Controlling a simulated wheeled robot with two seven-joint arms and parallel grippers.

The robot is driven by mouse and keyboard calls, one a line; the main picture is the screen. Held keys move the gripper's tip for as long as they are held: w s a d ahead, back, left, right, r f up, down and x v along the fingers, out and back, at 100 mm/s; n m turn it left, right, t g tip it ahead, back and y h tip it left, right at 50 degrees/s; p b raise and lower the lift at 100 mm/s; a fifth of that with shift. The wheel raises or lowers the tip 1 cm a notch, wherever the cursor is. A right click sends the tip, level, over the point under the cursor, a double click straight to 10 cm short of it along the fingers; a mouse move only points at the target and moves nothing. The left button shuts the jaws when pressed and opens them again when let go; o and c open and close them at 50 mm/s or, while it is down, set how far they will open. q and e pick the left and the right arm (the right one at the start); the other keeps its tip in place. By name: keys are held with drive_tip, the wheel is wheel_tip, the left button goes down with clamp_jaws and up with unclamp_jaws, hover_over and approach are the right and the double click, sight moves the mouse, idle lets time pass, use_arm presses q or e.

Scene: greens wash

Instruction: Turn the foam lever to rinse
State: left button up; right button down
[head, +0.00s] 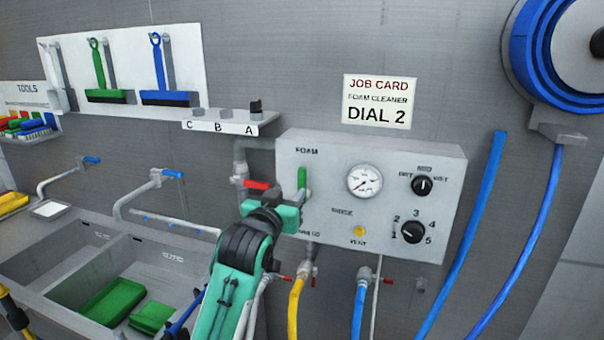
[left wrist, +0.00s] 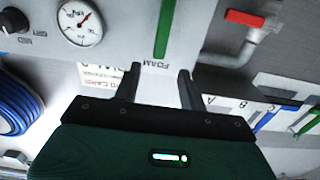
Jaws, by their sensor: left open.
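The foam lever (head: 302,179) is a green handle on the grey control panel (head: 452,190), standing upright towards the FOAM label. The RINSE label (head: 342,211) is to its lower right. The green lever (left wrist: 163,28) also shows in the left wrist view, beyond the fingertips and roughly in line with the gap between them. My left gripper (head: 296,203) is at the panel, just below the visible part of the lever, and hides its lower end. In the left wrist view the gripper (left wrist: 160,72) has its fingers apart with nothing between them. My right gripper is not in view.
A red-handled valve (head: 257,185) on a pipe is close left of the lever. A gauge (head: 365,181) and two black dials (head: 423,185) are to the right. Yellow and blue hoses (head: 296,300) hang below. A sink (head: 75,275) with green items is at lower left.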

sight(301, 177)
use_arm(q)
drive_tip(key=p+x, duration=0.3)
drive_tip(key=x, duration=0.6)
drive_tip(key=shift+w+d, duration=0.1)
drive_tip(key=shift+w, duration=0.1)
drive_tip(key=shift+w+d+p, duration=0.15)
drive_tip(key=shift+w+p, duration=0.15)
drive_tip(key=shift+w, duration=0.35)
drive_tip(key=shift+f, duration=0.1)
clamp_jaws()
